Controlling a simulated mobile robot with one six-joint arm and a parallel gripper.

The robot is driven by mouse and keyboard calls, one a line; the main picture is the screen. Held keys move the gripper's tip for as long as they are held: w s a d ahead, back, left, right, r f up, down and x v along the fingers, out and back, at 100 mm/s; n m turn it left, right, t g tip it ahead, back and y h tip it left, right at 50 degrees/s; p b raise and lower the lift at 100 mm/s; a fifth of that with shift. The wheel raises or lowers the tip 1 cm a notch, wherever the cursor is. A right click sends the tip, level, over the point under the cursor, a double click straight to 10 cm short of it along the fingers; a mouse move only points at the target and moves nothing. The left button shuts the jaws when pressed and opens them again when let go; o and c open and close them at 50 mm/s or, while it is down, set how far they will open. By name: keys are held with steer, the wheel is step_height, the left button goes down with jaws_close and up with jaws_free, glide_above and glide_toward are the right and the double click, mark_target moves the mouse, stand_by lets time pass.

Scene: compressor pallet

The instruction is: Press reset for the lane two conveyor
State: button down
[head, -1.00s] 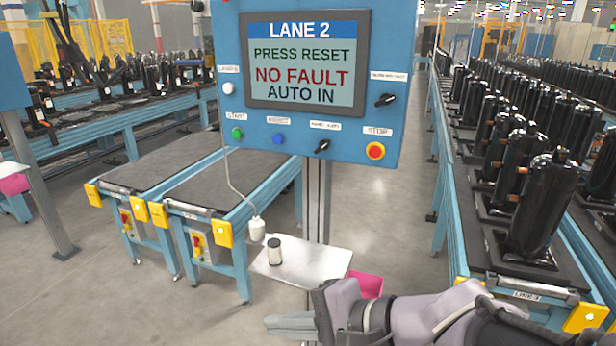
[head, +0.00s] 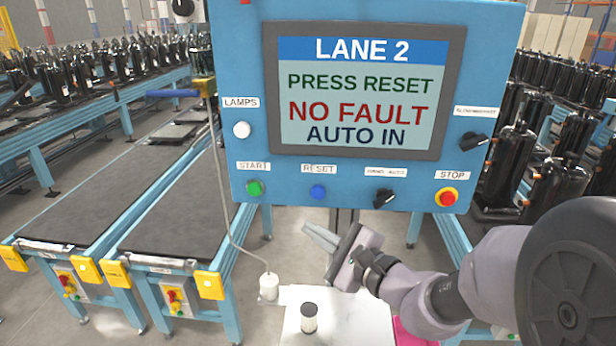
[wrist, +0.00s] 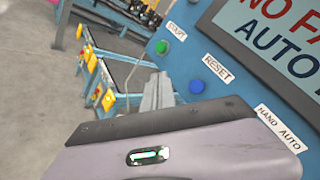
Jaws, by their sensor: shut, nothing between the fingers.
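The blue lane 2 panel (head: 250,60) fills the upper middle of the head view. Its screen (head: 365,95) reads LANE 2, PRESS RESET, NO FAULT, AUTO IN. The blue reset button (head: 318,192) sits under its RESET label, between the green start button (head: 254,188) and the black hand/auto switch (head: 384,198). My gripper (head: 318,236) is shut and empty, below the reset button and apart from it in the head view. In the wrist view the reset button (wrist: 196,86) shows just right of my gripper's fingertips (wrist: 158,80).
A red stop button (head: 446,197) and a selector knob (head: 473,140) are on the panel's right. A shelf (head: 350,320) below holds a small dark-and-white jar (head: 309,318). A white pendant (head: 268,285) hangs on a cord at left. Conveyors (head: 160,215) stand behind.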

steer(key=shift+d, duration=0.5)
steer(key=p, duration=0.2)
glide_toward(311, 195)
steer(key=w+a, duration=0.2)
steer(key=a, duration=0.3)
steer(key=shift+w+d+f, duration=0.15)
steer(key=shift+w+d, duration=0.1)
steer(key=shift+w, duration=0.1)
stand_by(1.3)
steer(key=shift+w, duration=0.45)
steer(key=shift+w, duration=0.5)
stand_by(0.5)
steer(key=shift+s+b, duration=0.15)
steer(key=shift+b, duration=0.25)
steer(key=shift+s+b, duration=0.45)
steer(key=shift+s, duration=0.3)
